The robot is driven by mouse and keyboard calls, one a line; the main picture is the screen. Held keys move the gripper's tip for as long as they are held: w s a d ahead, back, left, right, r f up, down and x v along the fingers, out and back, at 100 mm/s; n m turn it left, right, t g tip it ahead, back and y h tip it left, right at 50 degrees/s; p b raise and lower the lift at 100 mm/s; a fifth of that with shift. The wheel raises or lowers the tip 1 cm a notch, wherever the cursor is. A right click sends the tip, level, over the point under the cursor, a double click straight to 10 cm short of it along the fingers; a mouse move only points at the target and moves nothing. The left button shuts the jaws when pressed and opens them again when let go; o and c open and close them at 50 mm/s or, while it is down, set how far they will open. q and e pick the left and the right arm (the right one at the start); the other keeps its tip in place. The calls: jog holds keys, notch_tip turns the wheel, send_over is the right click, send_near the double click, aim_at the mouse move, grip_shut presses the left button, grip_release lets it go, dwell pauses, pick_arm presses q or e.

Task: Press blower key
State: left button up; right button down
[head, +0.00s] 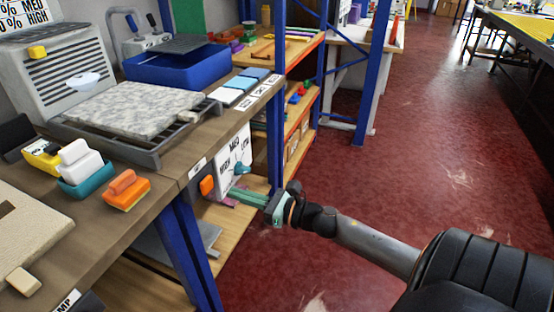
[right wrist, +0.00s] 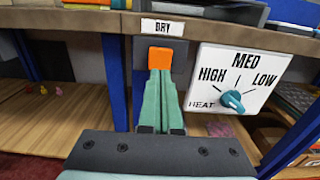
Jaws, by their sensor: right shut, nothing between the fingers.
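An orange key (head: 206,186) sits on a dark plate on the front of the workbench. In the right wrist view the orange key (right wrist: 167,57) is under a label reading DRY (right wrist: 163,26). My right gripper (head: 232,192) is shut and empty, its green fingers pointing at the key. In the head view a small gap shows between fingertips and key. In the right wrist view the fingertips (right wrist: 160,73) overlap the key's lower edge, so contact cannot be judged there. My left gripper is not in view.
A white heat panel (right wrist: 252,75) with a teal knob (right wrist: 233,101) is just right of the key. A blue table leg (head: 188,245) stands below. The bench holds a speckled slab (head: 135,108), a blue tray (head: 175,70) and an orange-handled block (head: 126,190). Red floor is open at right.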

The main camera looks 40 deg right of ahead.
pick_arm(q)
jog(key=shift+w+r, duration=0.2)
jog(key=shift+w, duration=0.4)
pick_arm(e)
jog(key=v, duration=0.7)
jog(key=shift+s+d, duration=0.25)
jog(key=shift+s, duration=0.1)
